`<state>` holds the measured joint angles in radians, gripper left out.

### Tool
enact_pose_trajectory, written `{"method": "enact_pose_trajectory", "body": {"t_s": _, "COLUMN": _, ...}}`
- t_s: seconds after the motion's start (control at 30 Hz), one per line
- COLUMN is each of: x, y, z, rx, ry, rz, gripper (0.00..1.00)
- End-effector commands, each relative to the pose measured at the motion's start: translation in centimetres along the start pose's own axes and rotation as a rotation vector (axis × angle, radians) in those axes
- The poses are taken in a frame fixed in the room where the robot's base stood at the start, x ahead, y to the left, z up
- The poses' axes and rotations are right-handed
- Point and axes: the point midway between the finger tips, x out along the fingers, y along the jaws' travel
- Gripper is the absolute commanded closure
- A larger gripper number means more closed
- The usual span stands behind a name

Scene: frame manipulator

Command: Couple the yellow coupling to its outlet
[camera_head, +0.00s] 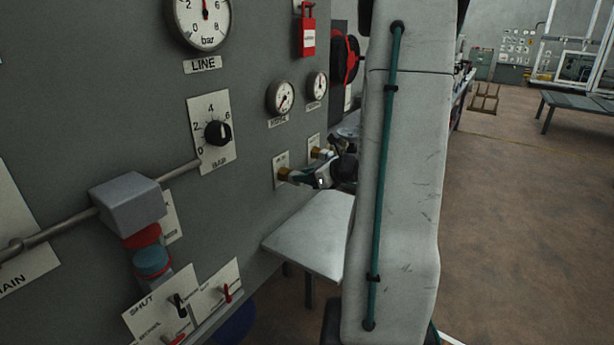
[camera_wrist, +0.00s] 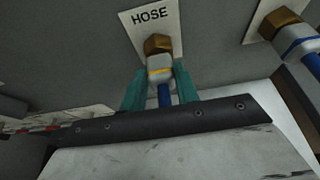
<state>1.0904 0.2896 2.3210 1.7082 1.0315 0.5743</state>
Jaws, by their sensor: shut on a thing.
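The yellow coupling (camera_wrist: 160,72) is a silver collar with a yellow band and a blue hose behind it. My gripper (camera_wrist: 158,86) is shut on it, with one teal finger on each side. The coupling's front meets the brass outlet (camera_wrist: 158,44) below the HOSE label in the wrist view and looks in line with it. I cannot tell how deeply it is seated. In the head view the near brass outlet (camera_head: 284,174) sticks out of the panel, and my gripper (camera_head: 308,178) is right at it. The coupling is hard to make out there.
A second brass outlet (camera_wrist: 282,22) with a silver coupling (camera_wrist: 298,42) and blue hose is close on the right. A pale table (camera_head: 310,235) stands below the outlets. The grey panel (camera_head: 100,120) carries gauges, a knob and levers. Open floor lies to the right.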

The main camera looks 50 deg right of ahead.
Motion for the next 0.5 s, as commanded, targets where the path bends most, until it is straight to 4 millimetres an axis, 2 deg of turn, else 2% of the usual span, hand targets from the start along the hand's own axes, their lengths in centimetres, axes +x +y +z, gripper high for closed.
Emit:
{"method": "enact_pose_trajectory", "body": {"t_s": 0.3, "x": 0.59, "y": -0.01, "z": 0.27, "rx": -0.001, "ry": -0.001, "rz": 0.0, "gripper": 0.96}}
{"method": "enact_pose_trajectory", "body": {"t_s": 0.33, "x": 0.56, "y": -0.02, "z": 0.26, "rx": 0.0, "ry": 0.0, "rz": 0.0, "gripper": 0.61}}
{"method": "enact_pose_trajectory", "body": {"t_s": 0.4, "x": 0.55, "y": -0.02, "z": 0.25, "rx": 0.0, "ry": 0.0, "rz": 0.0, "gripper": 0.44}}
{"method": "enact_pose_trajectory", "body": {"t_s": 0.5, "x": 0.55, "y": -0.02, "z": 0.24, "rx": 0.0, "ry": 0.0, "rz": 0.0, "gripper": 0.44}}
